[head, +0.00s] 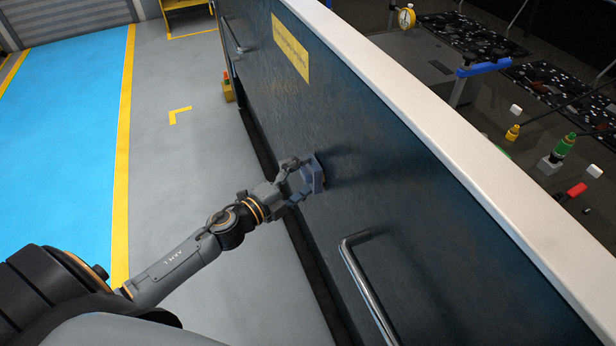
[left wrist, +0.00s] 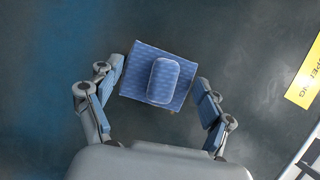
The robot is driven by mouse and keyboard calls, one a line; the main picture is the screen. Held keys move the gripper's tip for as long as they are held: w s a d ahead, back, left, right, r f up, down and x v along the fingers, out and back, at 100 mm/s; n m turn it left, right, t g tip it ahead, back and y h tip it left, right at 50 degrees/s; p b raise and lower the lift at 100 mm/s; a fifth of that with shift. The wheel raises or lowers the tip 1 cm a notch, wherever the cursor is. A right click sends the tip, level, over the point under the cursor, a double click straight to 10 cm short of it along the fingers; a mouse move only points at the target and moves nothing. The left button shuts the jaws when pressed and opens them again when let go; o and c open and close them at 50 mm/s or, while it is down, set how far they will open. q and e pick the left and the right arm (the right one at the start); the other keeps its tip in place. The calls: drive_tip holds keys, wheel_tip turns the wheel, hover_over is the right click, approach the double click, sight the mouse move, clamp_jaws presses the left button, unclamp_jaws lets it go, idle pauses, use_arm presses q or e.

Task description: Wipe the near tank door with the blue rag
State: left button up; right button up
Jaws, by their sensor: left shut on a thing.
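The blue rag (head: 316,174) is a folded, patterned pad with a raised lighter block on its back, seen clearly in the left wrist view (left wrist: 164,80). My left gripper (head: 302,182) is shut on it, with one finger on each side. The near tank door (head: 340,125) is a large dark blue-grey upright panel. The rag is held flat towards its face, against it or very close; contact itself is hard to tell. The door also fills the background of the left wrist view (left wrist: 235,40). My right gripper is not in view.
A metal bar handle (head: 370,290) sticks out of the panel, lower right of the rag. Another handle (head: 236,38) is farther up. A yellow label (head: 290,48) is on the panel. A white ledge (head: 430,115) tops it. Grey floor (head: 200,150) lies free to the left.

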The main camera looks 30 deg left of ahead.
sight(320, 181)
use_arm(q)
drive_tip(key=shift+w+d+r, duration=0.1)
drive_tip(key=shift+r, duration=0.3)
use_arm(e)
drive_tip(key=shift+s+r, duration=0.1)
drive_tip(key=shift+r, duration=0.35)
use_arm(q)
drive_tip(key=shift+s+d+p, duration=0.4)
drive_tip(key=shift+s+d, duration=1)
drive_tip(key=shift+d, duration=0.15)
drive_tip(key=shift+w+a, duration=1.3)
drive_tip(key=shift+a, duration=0.3)
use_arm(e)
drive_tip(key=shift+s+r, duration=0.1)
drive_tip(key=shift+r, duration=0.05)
use_arm(q)
drive_tip(key=s+a, duration=0.4)
drive_tip(key=shift+s+a+b, duration=0.2)
drive_tip(key=shift+s+b, duration=0.2)
